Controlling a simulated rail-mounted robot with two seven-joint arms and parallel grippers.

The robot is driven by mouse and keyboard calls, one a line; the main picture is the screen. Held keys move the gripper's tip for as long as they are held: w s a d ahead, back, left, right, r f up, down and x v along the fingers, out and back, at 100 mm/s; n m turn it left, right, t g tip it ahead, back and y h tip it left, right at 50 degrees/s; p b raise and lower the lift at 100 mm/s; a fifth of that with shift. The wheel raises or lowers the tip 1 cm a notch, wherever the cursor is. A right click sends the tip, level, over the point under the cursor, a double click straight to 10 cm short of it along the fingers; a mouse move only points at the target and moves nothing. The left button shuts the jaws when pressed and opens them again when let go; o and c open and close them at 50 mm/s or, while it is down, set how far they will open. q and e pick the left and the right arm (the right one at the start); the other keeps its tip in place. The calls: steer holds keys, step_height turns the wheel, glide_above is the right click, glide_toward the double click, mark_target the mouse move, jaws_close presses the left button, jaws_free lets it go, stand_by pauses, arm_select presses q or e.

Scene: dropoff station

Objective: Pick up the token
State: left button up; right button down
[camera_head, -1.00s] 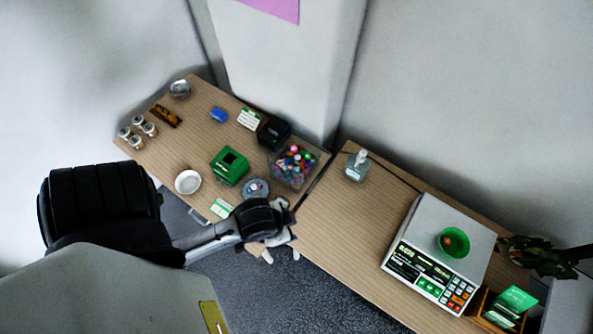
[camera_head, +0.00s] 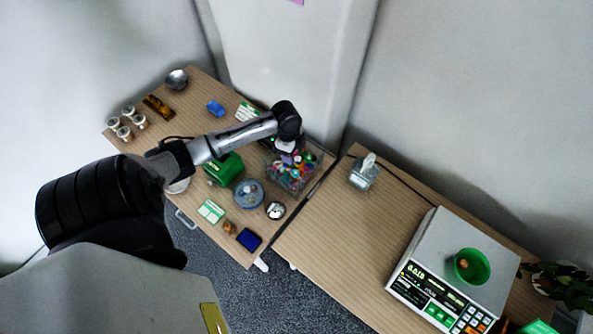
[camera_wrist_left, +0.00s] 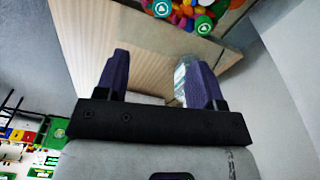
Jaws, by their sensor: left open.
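A green disc with a white emblem (camera_wrist_left: 204,25), which looks like a token, shows at the top of the left wrist view. In the head view the clear bin of colourful caps (camera_head: 290,175) stands at the table's back right; I cannot single out a token there. My left gripper (camera_head: 287,147) is at the bin's back edge, its fingers mostly hidden by the wrist. In the left wrist view its two purple fingers (camera_wrist_left: 158,62) are apart with nothing held between them. My right gripper is not in view.
A green box (camera_head: 225,168), a round grey dish (camera_head: 248,194) and a silver round item (camera_head: 275,210) stand near the bin. A clear dispenser (camera_head: 363,174) and a scale (camera_head: 440,250) with a green bowl (camera_head: 472,267) are on the right table. Its middle is clear.

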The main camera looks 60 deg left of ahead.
arm_select(q)
steer(key=m, duration=0.2)
glide_above(295, 172)
step_height(295, 172, down, 8)
steer(key=shift+s+f, duration=0.1)
steer(key=shift+f, duration=0.15)
steer(key=shift+f+b, duration=0.3)
steer(key=shift+f, duration=2.35)
steer(key=c, duration=1)
